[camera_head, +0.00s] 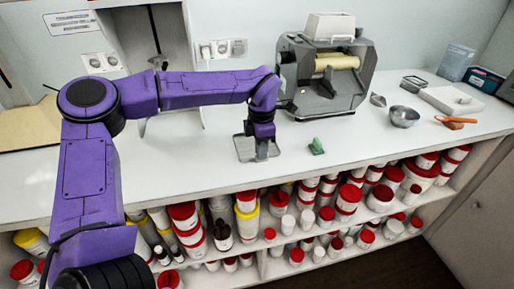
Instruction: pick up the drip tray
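The drip tray, a small grey square tray (242,147), is at the white counter's front, left of the grey mill (328,90). My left arm reaches in from the left, and my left gripper (262,156) points down over the right part of the tray. The gripper hides part of the tray. The fingers are small and seen against the tray, so I cannot tell whether they are open or shut on it. My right gripper is not in view.
A small green object (316,147) lies right of the tray. A metal bowl (403,116), an orange-handled tool (456,121) and a white tray (451,101) are farther right. Shelves below the counter hold many red-lidded jars (349,195). The counter's front edge is close to the tray.

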